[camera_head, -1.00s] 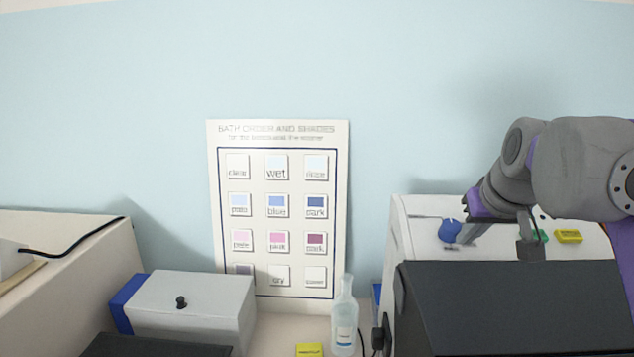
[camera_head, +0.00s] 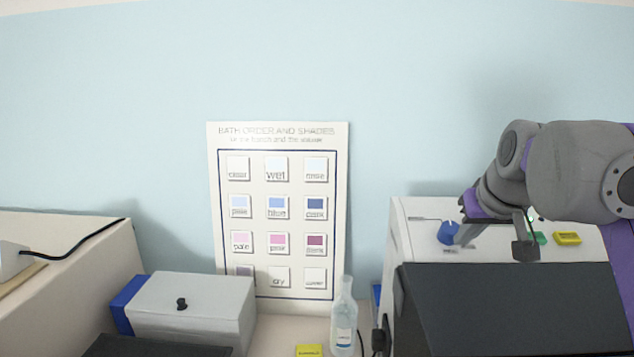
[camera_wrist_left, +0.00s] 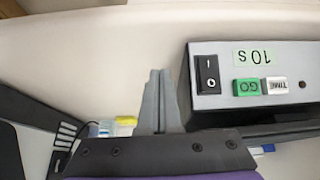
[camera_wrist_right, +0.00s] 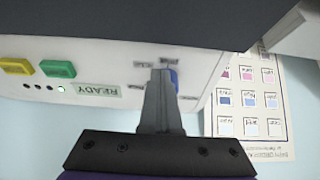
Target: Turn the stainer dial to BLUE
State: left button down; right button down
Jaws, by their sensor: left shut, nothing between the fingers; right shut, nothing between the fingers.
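The stainer (camera_head: 397,235) is the white machine with a dark sloped front at the right of the head view. Its blue dial (camera_head: 446,231) sits on the upper panel; in the right wrist view the dial (camera_wrist_right: 174,77) is partly hidden behind my fingers. My right gripper (camera_head: 463,237) is shut and empty, its tips right beside the dial; I cannot tell whether they touch. Small labels surround the dial, too blurred to read. My left gripper (camera_wrist_left: 159,74) is shut and empty, seen only in its wrist view, near a grey box (camera_wrist_left: 225,60) with a black switch.
A green button (camera_head: 538,238) and a yellow button (camera_head: 567,238) lie right of the dial. A READY label (camera_wrist_right: 97,89) shows on the panel. A clear bottle (camera_head: 344,320) stands left of the stainer. A shade chart (camera_head: 213,200) leans on the wall.

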pick_arm(q)
jog(key=shift+w+r, duration=0.1)
jog(key=shift+r, duration=0.05)
pick_arm(e)
jog(key=shift+a, duration=0.1)
